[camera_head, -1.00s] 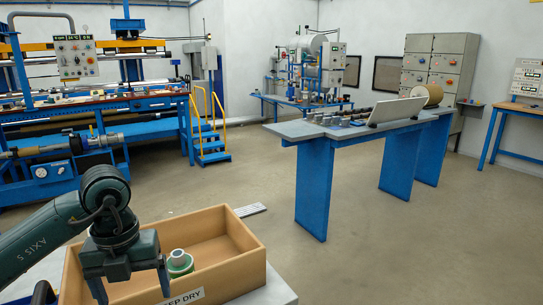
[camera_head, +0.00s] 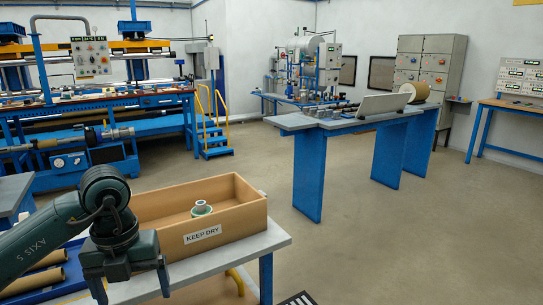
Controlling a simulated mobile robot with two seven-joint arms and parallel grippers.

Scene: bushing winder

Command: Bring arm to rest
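My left arm comes in from the lower left. Its gripper (camera_head: 132,285) points down in front of the near table, at the left end of a tan "KEEP DRY" box. Its two fingers are spread apart with nothing seen between them. The box (camera_head: 230,231) stands on a grey-topped table (camera_head: 268,238). Inside the box is a pale ring-like part (camera_head: 202,208) with a green base. My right gripper is not in view.
Brown tubes (camera_head: 38,282) lie in a blue tray at the lower left. A blue-legged bench (camera_head: 308,175) stands beyond, with a winding machine (camera_head: 100,130) at the back left and grey cabinets (camera_head: 430,68) at the back right. The floor between is open.

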